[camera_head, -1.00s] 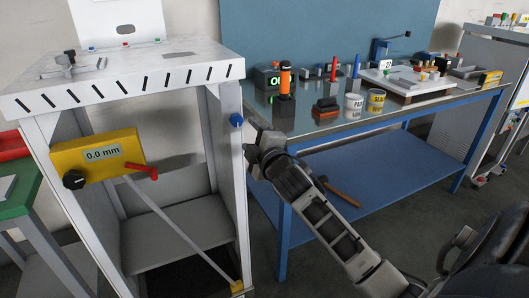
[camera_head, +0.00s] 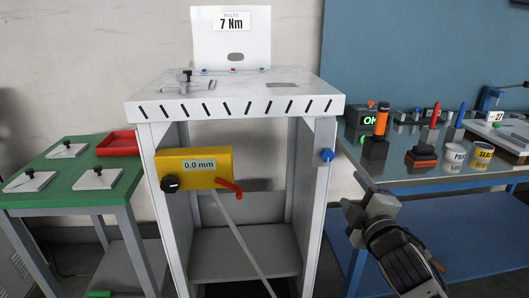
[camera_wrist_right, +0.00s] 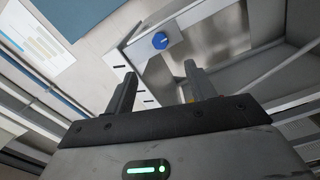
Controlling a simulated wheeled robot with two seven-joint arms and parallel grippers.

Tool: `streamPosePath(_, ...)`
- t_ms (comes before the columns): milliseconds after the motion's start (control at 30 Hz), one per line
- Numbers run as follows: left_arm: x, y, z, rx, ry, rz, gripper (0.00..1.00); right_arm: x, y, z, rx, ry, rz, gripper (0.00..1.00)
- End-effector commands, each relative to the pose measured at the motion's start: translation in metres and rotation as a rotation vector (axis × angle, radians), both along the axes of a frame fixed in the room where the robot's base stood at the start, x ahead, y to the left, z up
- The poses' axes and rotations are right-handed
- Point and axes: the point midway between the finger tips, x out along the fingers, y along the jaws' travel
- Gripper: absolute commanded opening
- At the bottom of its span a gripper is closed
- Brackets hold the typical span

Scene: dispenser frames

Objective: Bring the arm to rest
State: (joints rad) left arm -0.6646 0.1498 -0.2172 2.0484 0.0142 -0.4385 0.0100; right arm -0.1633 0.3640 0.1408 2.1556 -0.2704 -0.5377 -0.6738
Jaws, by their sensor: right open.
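My right gripper (camera_head: 356,194) is open and empty. In the head view it is right of the white stand's front right leg, below and to the right of the blue knob (camera_head: 327,155). In the right wrist view its two fingers (camera_wrist_right: 160,75) are spread, with nothing between them. The blue knob also shows in the right wrist view (camera_wrist_right: 160,40), beyond the fingertips and apart from them. My left gripper is not in view.
The white stand (camera_head: 235,100) carries a yellow gauge (camera_head: 205,160) reading 0.0 mm with a red lever. A green table (camera_head: 70,190) with a red tray (camera_head: 117,143) is at left. The blue-framed workbench (camera_head: 430,187) at right holds an orange-topped tool (camera_head: 380,122) and cans.

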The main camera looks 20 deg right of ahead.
Motion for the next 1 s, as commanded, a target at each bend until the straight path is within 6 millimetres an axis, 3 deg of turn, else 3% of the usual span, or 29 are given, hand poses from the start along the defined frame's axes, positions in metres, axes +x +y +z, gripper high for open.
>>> streamPosePath(167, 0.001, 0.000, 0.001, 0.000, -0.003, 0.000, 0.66, -0.003, 0.009, -0.017, 0.052, 0.026, 0.018, 0.55)
streamPosePath(267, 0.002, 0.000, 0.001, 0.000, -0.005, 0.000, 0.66, -0.013, 0.030, -0.057, 0.184, 0.090, 0.057, 0.55)
streamPosePath(367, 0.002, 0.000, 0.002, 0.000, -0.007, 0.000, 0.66, -0.036, 0.066, -0.112, 0.397, 0.189, 0.095, 0.55)
streamPosePath(500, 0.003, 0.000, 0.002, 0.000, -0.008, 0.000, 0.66, -0.084, 0.122, -0.185, 0.737, 0.340, 0.106, 0.55)
streamPosePath(600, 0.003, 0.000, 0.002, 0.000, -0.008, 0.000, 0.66, -0.121, 0.159, -0.221, 0.954, 0.432, 0.081, 0.55)
streamPosePath(800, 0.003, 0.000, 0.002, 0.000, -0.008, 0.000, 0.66, -0.171, 0.204, -0.256, 1.221, 0.542, 0.019, 0.55)
streamPosePath(1000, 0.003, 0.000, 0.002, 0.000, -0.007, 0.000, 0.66, -0.180, 0.212, -0.261, 1.275, 0.562, 0.003, 0.55)
